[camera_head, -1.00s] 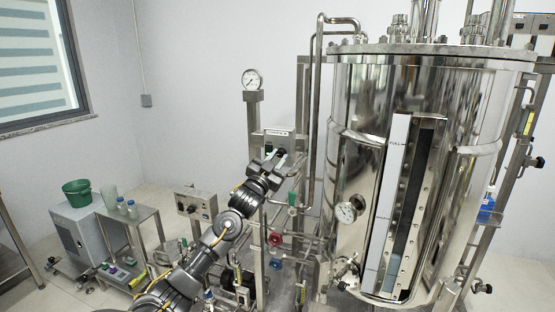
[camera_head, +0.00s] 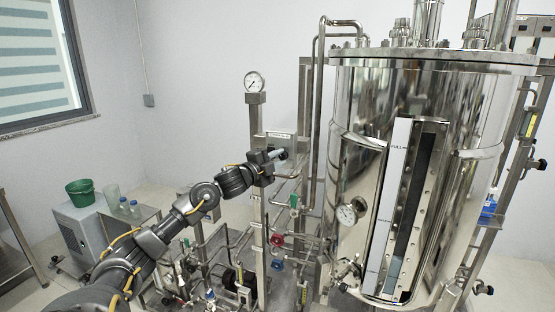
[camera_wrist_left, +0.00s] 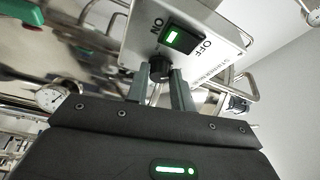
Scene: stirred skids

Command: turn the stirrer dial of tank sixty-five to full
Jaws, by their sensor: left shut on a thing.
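The stirrer control box (camera_head: 283,139) is a light metal box on a post, left of the big steel tank (camera_head: 350,100). In the left wrist view the box face (camera_wrist_left: 143,38) carries a black dial (camera_wrist_left: 158,68) and a green-lit rocker switch (camera_wrist_left: 181,36) marked ON and OFF. My left gripper (camera_head: 281,155) reaches the box from the left. Its fingers (camera_wrist_left: 163,78) are shut on the dial, one on each side. My right gripper is not in view.
A pressure gauge (camera_head: 255,82) stands on a post just left of the box. Pipes with a green handle (camera_head: 293,201) and a red valve (camera_head: 277,239) run below. A dial gauge (camera_head: 347,214) sits on the tank. A green bucket (camera_head: 79,188) stands far left.

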